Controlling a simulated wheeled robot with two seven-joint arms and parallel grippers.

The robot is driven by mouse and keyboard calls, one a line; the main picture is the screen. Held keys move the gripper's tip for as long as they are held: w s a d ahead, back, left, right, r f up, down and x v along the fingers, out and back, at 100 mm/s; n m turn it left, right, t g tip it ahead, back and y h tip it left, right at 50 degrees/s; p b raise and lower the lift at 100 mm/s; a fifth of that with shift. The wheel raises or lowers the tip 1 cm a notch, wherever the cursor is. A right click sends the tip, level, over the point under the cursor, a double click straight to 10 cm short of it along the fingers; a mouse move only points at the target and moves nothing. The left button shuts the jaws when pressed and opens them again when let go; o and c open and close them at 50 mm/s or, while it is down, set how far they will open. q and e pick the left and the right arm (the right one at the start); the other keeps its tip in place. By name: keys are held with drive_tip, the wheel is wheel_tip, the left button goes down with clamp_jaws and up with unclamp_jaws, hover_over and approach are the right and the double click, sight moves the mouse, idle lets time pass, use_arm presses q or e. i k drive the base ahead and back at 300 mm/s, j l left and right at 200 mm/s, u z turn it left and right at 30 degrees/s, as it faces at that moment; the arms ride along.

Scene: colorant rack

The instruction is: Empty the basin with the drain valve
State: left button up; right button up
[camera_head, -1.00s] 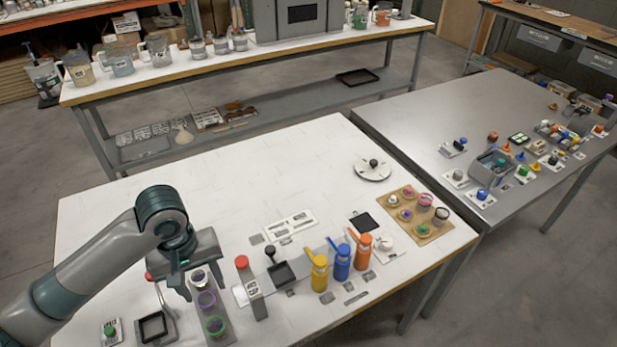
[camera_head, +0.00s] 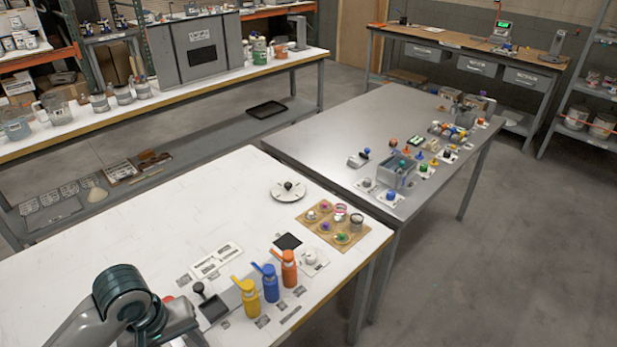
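A grey open-topped basin (camera_head: 384,175) stands on the metal table at the right, with a teal knob or ball (camera_head: 402,164) at its far side. Small plates with a blue knob (camera_head: 390,196), a pale knob (camera_head: 367,182) and a green knob (camera_head: 423,168) sit around it. I cannot tell which one is the drain valve, and the liquid level inside is too small to read. My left gripper (camera_head: 172,328) is at the bottom left over the white table, far from the basin; its fingertips are out of frame. My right gripper is not in view.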

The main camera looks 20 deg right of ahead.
sight(368, 181)
drive_tip(key=i+z, duration=0.1)
drive_tip(key=z, duration=0.65)
drive_tip(key=i+j+z, duration=0.1)
drive_tip(key=z, duration=0.3)
